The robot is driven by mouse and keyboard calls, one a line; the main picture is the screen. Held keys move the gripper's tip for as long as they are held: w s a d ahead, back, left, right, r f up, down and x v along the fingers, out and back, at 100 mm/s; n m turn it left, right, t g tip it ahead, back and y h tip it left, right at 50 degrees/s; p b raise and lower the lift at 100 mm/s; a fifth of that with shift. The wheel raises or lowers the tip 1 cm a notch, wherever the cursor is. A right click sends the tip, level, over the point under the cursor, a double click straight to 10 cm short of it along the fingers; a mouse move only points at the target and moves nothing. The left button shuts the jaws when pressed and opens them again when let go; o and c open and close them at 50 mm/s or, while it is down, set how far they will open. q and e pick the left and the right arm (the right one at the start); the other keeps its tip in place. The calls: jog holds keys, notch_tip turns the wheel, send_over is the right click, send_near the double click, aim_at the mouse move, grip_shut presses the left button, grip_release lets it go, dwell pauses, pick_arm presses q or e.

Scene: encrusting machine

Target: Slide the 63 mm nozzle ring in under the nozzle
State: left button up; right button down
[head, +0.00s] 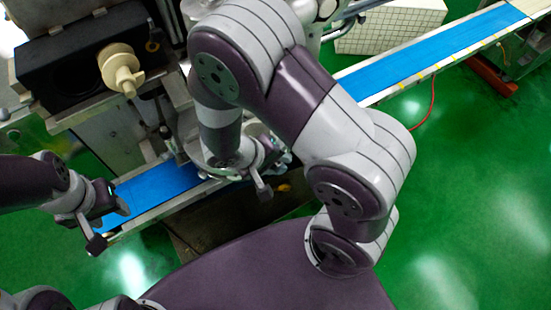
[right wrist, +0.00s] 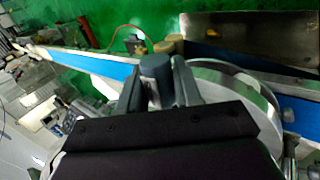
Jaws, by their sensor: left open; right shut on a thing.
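My right gripper (right wrist: 155,85) is shut on a dark grey upright cylinder, which looks like the grip of the nozzle ring. A round, pale metal rim (right wrist: 240,85), probably the nozzle ring, shows just right of the fingers in the right wrist view. In the head view my right gripper (head: 264,168) is low over the conveyor, and my own arm covers much of the ring and the place under the nozzle. I cannot make out the nozzle itself or its gap to the ring. My left gripper (head: 98,217) is open and empty at the conveyor's near left end.
The blue conveyor belt (head: 430,52) runs from lower left to upper right, passing beneath my right arm. The machine's black housing (head: 75,65) with a cream spindle (head: 120,68) stands at the upper left. A white tiled block (head: 390,28) is behind the belt. Green floor is open at right.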

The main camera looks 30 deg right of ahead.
jog(key=shift+w+f, duration=0.2)
jog(key=shift+w, duration=0.3)
jog(key=shift+s, duration=0.15)
jog(key=shift+s+b, duration=0.35)
jog(key=shift+s+r, duration=0.15)
jog(key=shift+s, duration=0.3)
jog(key=shift+w, duration=0.3)
jog(key=shift+s+f+b, duration=0.2)
jog(key=shift+f+b, duration=0.2)
jog(key=shift+b, duration=0.1)
pick_arm(q)
jog(key=shift+w+f, duration=0.2)
jog(key=shift+f, duration=0.3)
jog(key=shift+w+f, duration=0.2)
jog(key=shift+f, duration=0.25)
jog(key=shift+w, duration=0.1)
pick_arm(e)
jog(key=shift+w, duration=0.15)
